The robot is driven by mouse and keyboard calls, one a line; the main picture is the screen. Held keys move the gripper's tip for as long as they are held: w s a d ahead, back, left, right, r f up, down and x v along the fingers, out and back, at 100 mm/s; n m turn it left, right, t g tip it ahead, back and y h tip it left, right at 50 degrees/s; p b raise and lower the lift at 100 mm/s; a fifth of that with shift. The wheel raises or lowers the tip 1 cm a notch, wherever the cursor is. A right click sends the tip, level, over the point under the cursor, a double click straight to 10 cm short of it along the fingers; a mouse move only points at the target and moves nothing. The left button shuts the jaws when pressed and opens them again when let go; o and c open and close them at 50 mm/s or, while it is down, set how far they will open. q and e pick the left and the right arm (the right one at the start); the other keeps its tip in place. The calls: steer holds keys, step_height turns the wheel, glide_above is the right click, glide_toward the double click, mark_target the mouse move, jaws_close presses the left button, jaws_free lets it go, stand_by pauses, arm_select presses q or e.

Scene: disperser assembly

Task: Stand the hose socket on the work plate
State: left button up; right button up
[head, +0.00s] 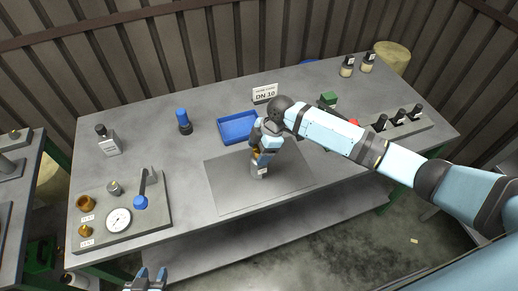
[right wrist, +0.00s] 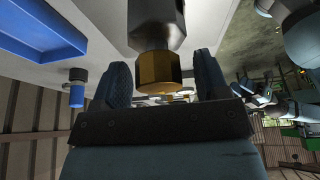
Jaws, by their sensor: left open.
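The hose socket (head: 260,171) is a grey body with a small white label and a brass collar. It appears upright on the grey work plate (head: 228,190), near its middle; my right gripper hides its upper part in the head view. My right gripper (head: 262,154) points down over it. In the right wrist view the brass collar (right wrist: 160,72) lies between my two dark fingers (right wrist: 162,78), with a narrow gap on each side, so the gripper looks open. My left gripper (head: 150,275) is open and empty at the bottom edge, in front of the table.
A blue tray (head: 233,129) lies just behind the plate, with a DN 10 sign (head: 265,93) behind it. A blue-capped part (head: 183,121) stands to its left. A board with a gauge (head: 118,220) is at front left, and a rack of black-handled tools (head: 398,122) at right.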

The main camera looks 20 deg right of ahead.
steer(key=shift+r, duration=0.15)
steer(key=b+v, duration=0.1)
steer(key=v, duration=1.1)
